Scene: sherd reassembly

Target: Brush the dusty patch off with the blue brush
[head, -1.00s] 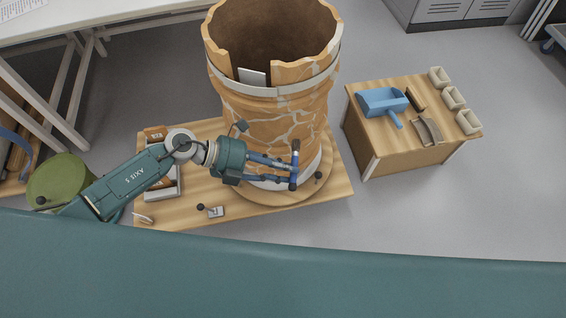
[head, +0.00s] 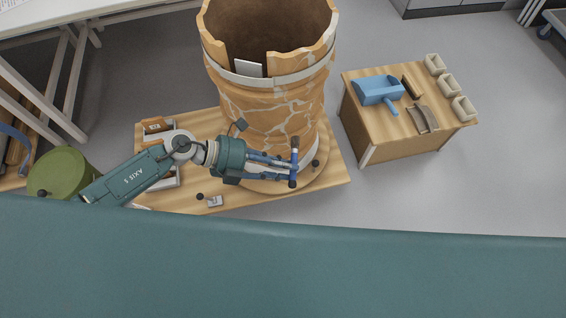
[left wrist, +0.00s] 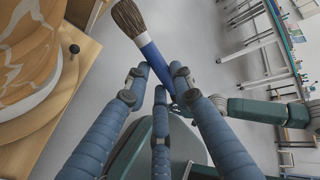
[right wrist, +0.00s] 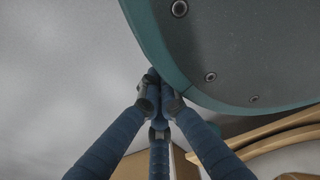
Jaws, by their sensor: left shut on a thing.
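The blue brush (left wrist: 151,55) has a blue handle and brown bristles (left wrist: 128,17). My left gripper (left wrist: 160,75) is shut on its handle, and the bristles stick out beyond the fingers. In the head view my left gripper (head: 281,165) holds the brush (head: 295,160) in front of the lower part of a large orange-brown jar (head: 270,98) with pale joint lines. I cannot tell whether the brush touches the jar. I cannot make out the dusty patch. My right gripper (right wrist: 158,85) is shut and empty, close to a teal panel in the right wrist view.
The jar stands on a round board on a wooden table (head: 232,202). A small lever (head: 208,199) and a box (head: 160,127) with sherds are on it. A side table (head: 383,128) at the right holds a blue dustpan (head: 378,91) and pale trays (head: 449,84). A green drum (head: 60,172) stands left.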

